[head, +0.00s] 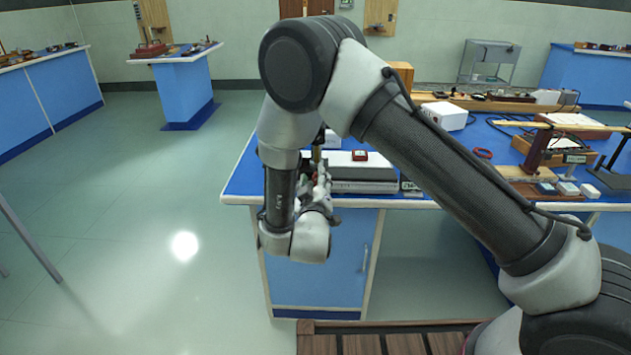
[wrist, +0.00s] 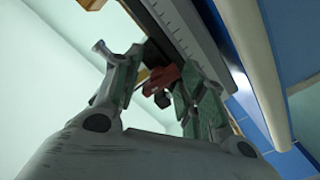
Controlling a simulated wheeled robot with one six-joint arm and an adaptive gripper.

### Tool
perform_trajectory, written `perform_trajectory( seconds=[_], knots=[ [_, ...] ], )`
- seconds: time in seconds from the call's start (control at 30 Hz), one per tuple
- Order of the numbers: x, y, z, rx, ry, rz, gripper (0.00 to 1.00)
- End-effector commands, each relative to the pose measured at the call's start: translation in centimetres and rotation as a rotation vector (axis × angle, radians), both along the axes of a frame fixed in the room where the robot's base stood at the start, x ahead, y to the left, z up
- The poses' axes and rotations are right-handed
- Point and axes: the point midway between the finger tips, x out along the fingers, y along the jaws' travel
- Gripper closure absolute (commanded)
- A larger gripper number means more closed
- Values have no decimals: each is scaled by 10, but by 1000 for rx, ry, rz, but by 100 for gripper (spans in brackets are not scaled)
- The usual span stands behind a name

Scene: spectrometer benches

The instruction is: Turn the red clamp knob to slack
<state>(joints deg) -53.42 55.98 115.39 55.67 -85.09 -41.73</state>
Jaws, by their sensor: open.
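The red clamp knob (wrist: 162,78) shows in the wrist view, with dark parts around it, beside a long grey rail with a marked scale (wrist: 172,22). My gripper (wrist: 160,70) is open, with one finger on each side of the knob. I cannot tell whether either finger touches it. In the head view my gripper (head: 320,188) is at the left end of the bench, next to a grey-and-white instrument (head: 362,186). The knob is mostly hidden there by my arm and gripper.
Open floor (head: 150,240) lies to the left.

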Motion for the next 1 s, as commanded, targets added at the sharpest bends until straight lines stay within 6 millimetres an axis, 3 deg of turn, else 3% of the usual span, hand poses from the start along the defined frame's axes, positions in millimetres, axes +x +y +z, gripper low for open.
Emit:
perform_trajectory(
  seconds=[0.17,0.63,0.8,1.0],
  knots=[
    [-11,1,0,0,1,2,59],
    [-104,5,0,-1,1,3,59],
    [-119,4,0,-1,0,1,59],
    [-120,4,0,0,0,0,59]
  ],
)
